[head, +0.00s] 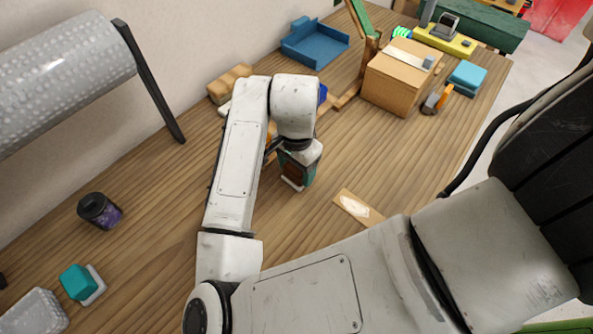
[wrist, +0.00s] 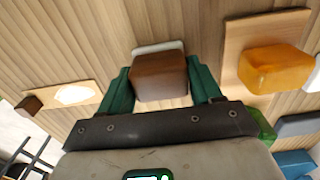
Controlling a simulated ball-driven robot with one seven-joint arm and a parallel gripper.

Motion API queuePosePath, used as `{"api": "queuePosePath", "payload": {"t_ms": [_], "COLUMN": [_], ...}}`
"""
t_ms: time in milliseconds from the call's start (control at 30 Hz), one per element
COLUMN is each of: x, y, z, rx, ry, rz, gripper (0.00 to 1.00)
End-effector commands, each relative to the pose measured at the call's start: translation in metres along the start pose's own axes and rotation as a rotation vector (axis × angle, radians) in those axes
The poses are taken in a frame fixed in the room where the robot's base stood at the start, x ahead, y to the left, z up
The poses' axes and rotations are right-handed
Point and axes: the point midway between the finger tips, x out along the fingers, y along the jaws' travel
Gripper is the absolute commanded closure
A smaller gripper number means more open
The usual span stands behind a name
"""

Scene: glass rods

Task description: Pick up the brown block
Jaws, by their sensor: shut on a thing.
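The brown block (wrist: 160,78) is between the two green fingers of my gripper (wrist: 159,70) in the wrist view, with a finger against each side. In the head view my gripper (head: 298,171) points down over the middle of the table, and its fingers and my arm hide most of the block. A white flat piece (wrist: 158,47) shows just beyond the block; it also shows below my gripper in the head view (head: 292,184). I cannot tell whether the block touches it.
The wooden table (head: 400,160) is clear right of my gripper, except for a small board with a pale patch (head: 357,208). An orange block (wrist: 272,68) on a wooden board is close by. A cardboard box (head: 398,78) and blue tray (head: 315,45) stand farther back.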

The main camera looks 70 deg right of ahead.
Motion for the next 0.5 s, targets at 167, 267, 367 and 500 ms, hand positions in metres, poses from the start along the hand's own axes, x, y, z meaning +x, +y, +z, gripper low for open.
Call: {"api": "queuePosePath", "payload": {"t_ms": [167, 267, 367, 500], "x": [-0.001, -0.005, -0.014, -0.040], "y": [0.000, 0.000, 0.000, 0.004], "z": [0.000, 0.000, 0.000, -0.007], "rx": [0.000, 0.001, 0.002, 0.008], "ry": [0.000, 0.001, 0.000, 0.003], "rz": [-0.001, -0.001, -0.003, -0.003], "gripper": [0.72, 0.72, 0.72, 0.72]}}
